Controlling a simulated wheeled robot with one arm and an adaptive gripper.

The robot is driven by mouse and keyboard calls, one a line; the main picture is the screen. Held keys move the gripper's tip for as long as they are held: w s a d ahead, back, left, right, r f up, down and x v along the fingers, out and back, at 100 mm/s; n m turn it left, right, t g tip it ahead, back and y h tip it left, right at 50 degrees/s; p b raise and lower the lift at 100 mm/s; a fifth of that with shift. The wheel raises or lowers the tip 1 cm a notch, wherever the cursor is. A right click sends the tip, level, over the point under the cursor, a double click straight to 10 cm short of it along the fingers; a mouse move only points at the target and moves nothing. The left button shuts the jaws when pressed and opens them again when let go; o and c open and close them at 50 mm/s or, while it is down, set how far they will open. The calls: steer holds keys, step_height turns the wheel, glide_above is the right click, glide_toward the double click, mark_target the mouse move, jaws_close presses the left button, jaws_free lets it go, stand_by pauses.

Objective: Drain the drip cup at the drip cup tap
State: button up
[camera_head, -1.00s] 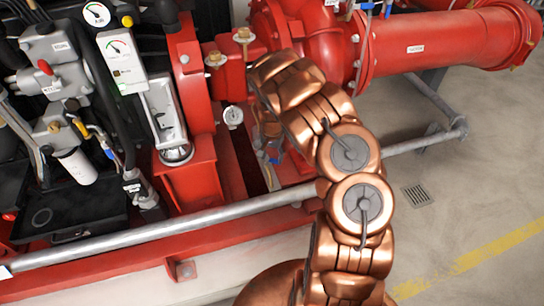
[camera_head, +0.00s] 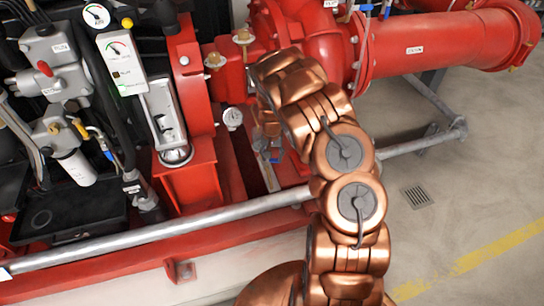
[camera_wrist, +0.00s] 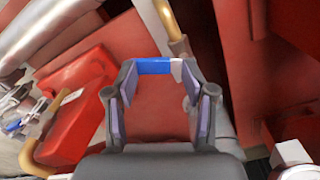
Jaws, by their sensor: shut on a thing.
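The blue tap handle (camera_wrist: 155,67) shows between my gripper's fingertips in the wrist view. My gripper (camera_wrist: 158,72) is shut on it, with a fingertip at each end of the blue part. A brass pipe (camera_wrist: 173,35) rises just behind the handle. In the head view, my gripper (camera_head: 267,143) is low beside the red pump base, partly hidden by my arm, and a bit of blue (camera_head: 276,157) shows at its tip. The tap's body is mostly hidden. I cannot make out the drip cup for certain.
A grey rail (camera_head: 170,231) runs along the front of the red base frame. A small round gauge (camera_head: 232,117) is left of my gripper. The red pump casing (camera_head: 300,35) stands behind. A second blue handle (camera_wrist: 22,121) is at the wrist view's left.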

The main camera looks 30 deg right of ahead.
steer(key=shift+o, duration=0.6)
steer(key=n, duration=0.1)
steer(key=f+n, duration=0.1)
steer(key=n, duration=0.1)
steer(key=shift+w+a+n, duration=0.1)
steer(key=shift+a+n, duration=0.05)
steer(key=shift+n, duration=0.15)
steer(key=shift+w+n, duration=0.1)
steer(key=shift+n, duration=0.4)
steer(key=shift+c, duration=0.3)
steer(key=o, duration=1.5)
steer(key=shift+w+d+r, duration=0.2)
steer(key=shift+d, duration=0.1)
steer(key=shift+w+r, duration=0.1)
steer(key=shift+r, duration=0.15)
